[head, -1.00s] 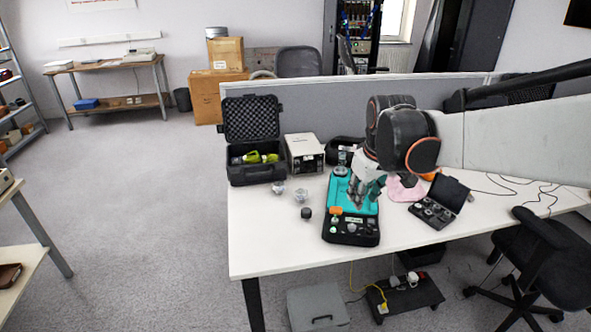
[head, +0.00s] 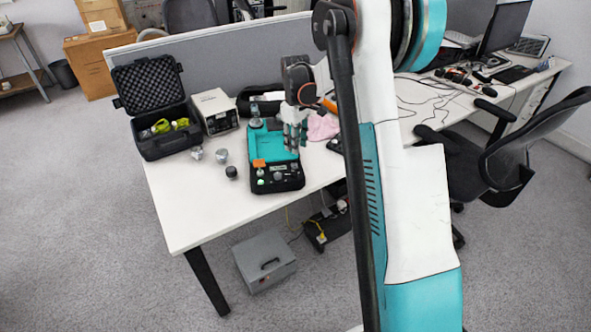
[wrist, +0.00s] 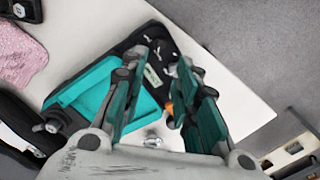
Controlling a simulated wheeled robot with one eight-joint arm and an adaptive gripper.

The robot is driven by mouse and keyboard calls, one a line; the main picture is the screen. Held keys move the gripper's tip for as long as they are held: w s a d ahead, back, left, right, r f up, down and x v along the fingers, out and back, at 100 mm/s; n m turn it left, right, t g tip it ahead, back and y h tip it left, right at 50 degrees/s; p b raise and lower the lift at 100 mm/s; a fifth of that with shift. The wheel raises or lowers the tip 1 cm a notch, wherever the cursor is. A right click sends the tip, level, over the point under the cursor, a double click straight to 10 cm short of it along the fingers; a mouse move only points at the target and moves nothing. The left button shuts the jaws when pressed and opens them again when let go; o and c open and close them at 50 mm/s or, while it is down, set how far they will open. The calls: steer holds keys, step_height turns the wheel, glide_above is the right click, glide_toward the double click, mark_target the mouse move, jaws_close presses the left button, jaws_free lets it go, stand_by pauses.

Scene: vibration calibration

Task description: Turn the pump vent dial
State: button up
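The teal and black pump unit (head: 262,153) lies on the white bench, with several small knobs (head: 277,176) and an orange part (head: 259,163) on its black front panel. I cannot tell which knob is the vent dial. My gripper (head: 293,138) hangs over the unit's right side, pointing down. In the wrist view my gripper (wrist: 166,118) has its two fingers apart with a gap between them. The teal tray (wrist: 88,97) lies behind the left finger. The fingers hide much of the panel, and a little orange (wrist: 169,107) shows between them.
An open black case (head: 165,143), a beige instrument box (head: 216,112) and a pink cloth (head: 322,127) stand around the unit. Small metal pieces (head: 221,155) and a black knob (head: 231,172) lie to its left. The front left bench top is clear.

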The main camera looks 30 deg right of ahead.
mark_target(295, 174)
step_height(295, 174, down, 13)
steer(key=b, duration=0.4)
steer(key=shift+r, duration=0.1)
jaws_close()
